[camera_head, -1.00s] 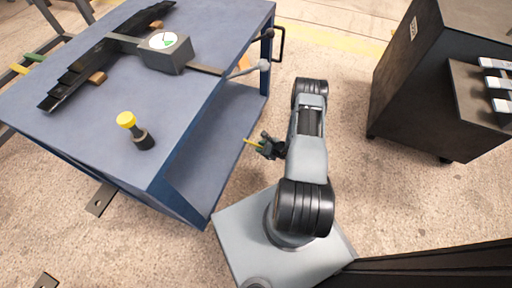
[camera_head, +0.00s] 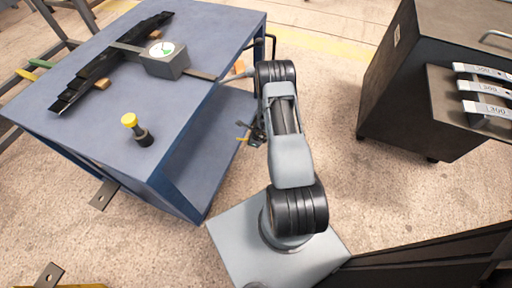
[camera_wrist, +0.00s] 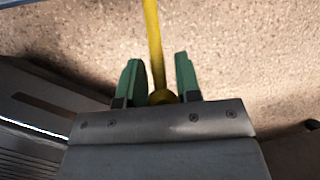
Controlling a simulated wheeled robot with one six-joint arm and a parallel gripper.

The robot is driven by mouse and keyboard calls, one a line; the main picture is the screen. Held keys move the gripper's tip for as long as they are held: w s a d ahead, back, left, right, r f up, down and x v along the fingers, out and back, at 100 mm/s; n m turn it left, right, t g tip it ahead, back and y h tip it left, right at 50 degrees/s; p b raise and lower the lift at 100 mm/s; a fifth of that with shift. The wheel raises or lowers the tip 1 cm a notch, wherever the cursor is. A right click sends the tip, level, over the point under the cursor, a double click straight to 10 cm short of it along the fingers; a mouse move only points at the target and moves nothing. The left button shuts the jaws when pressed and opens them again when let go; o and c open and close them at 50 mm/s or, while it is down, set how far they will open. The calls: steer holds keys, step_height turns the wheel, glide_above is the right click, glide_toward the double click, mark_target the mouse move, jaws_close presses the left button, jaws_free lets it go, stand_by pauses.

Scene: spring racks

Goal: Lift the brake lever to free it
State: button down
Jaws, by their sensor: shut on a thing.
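A yellow rod, which looks like the brake lever (camera_wrist: 153,38), runs from the top edge of the wrist view down between the green fingers of my gripper (camera_wrist: 159,68). It has a round yellow end near the gripper's base. The fingers are around the rod, with slight gaps seen beside it. In the head view my gripper (camera_head: 246,132) is low beside the right side of the blue table (camera_head: 75,115), with bits of yellow at its tip. The lever's far end and its mount are not visible.
On the table stand a grey box with a dial (camera_head: 167,60), a black stepped rack (camera_head: 105,62) and a yellow-topped post (camera_head: 138,130). A dark cabinet (camera_head: 425,95) with labelled bars stands at the right. Open floor lies between table and cabinet.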

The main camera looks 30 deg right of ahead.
steer(key=shift+w+a+r, duration=0.25)
steer(key=shift+w+r, duration=0.05)
steer(key=shift+r, duration=0.35)
steer(key=c, duration=0.8)
jaws_free()
steer(key=p+v, duration=0.3)
steer(key=v, duration=1)
steer(key=shift+s+d+r+p, duration=0.15)
steer(key=shift+r+p, duration=0.15)
